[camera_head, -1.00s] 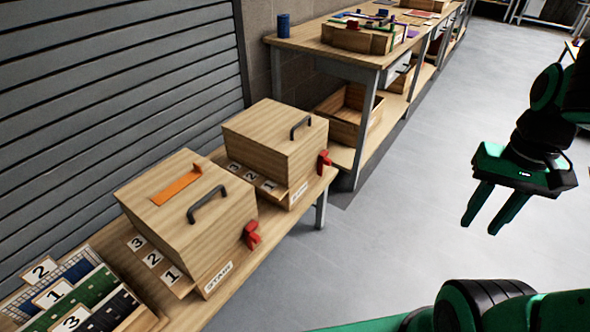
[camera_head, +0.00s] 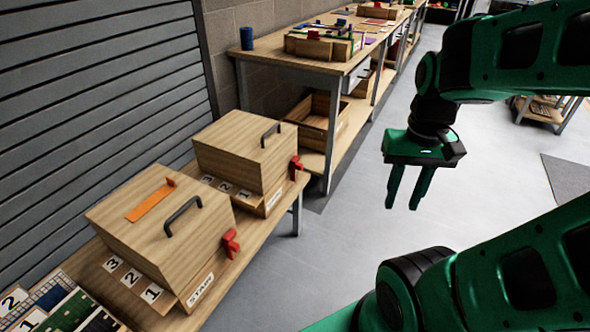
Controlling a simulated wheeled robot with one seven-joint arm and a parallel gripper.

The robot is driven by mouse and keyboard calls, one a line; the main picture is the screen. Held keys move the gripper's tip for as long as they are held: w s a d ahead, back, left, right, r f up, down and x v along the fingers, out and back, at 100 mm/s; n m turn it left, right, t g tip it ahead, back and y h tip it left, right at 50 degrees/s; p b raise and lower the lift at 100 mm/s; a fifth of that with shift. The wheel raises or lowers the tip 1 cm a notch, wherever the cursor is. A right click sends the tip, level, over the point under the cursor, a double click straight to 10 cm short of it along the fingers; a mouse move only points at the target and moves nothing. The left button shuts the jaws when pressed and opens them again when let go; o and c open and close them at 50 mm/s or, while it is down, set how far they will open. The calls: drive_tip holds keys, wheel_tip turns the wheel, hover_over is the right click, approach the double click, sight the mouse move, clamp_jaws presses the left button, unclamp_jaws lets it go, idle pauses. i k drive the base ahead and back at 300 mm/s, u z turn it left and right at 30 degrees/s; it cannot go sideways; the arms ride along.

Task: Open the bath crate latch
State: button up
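Two closed wooden crates stand on a low wooden bench at the left: a near crate (camera_head: 190,240) with an orange strip on its lid, and a far crate (camera_head: 225,155). Each has a dark lid handle and a red latch on its right side: the near latch (camera_head: 231,243) and the far latch (camera_head: 296,168). The near crate's front label seems to read START; the far label is too small to read. I cannot tell which is the bath crate. My gripper (camera_head: 404,196) is open and empty, pointing down, in the air right of both crates and touching neither.
Numbered cards (camera_head: 132,278) lie before each crate. Mosaic panels (camera_head: 66,305) are at the lower left. A taller workbench (camera_head: 295,60) with trays and a blue cylinder (camera_head: 247,38) stands behind. The grey floor (camera_head: 340,262) right of the bench is clear.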

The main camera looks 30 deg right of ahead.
sight(294, 165)
drive_tip(key=i, duration=0.95)
drive_tip(key=z, duration=0.05)
